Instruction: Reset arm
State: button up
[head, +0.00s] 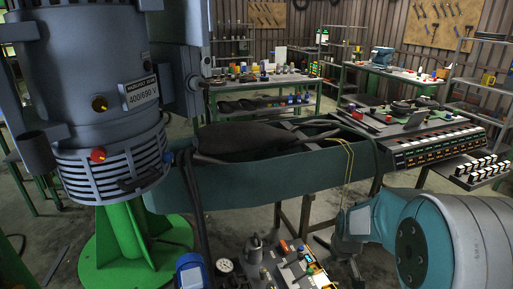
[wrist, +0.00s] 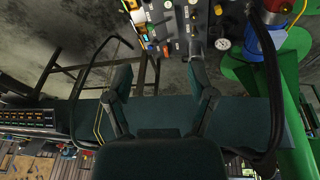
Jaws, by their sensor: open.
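My gripper (wrist: 160,78) is open in the wrist view. Its two dark fingers stand apart, with nothing held between them. Dark floor and part of a teal beam (wrist: 248,122) show behind the fingers. In the head view, a blue-grey joint of my arm fills the lower right. I cannot make out the gripper's fingers there.
A large grey motor (head: 90,70) stands on a green pedestal (head: 128,238) at left. The teal beam (head: 280,180) crosses the middle, near a button console (head: 435,145). A fittings panel with a gauge (head: 225,265) stands low in front. Loaded workbenches stand behind.

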jog(key=s+a+r+m+t, duration=0.15)
jog(key=s+a+r, duration=0.25)
jog(key=s+r, duration=0.85)
jog(key=s+a+r, duration=0.1)
jog(key=s+r, duration=0.1)
jog(key=s, duration=0.3)
jog(key=s+a+r+t, duration=0.1)
jog(key=s+r, duration=0.2)
jog(key=s, duration=0.2)
jog(key=shift+s+a+r, duration=0.15)
jog(key=shift+s+a, duration=0.05)
jog(key=shift+a, duration=0.1)
jog(key=shift+m, duration=0.25)
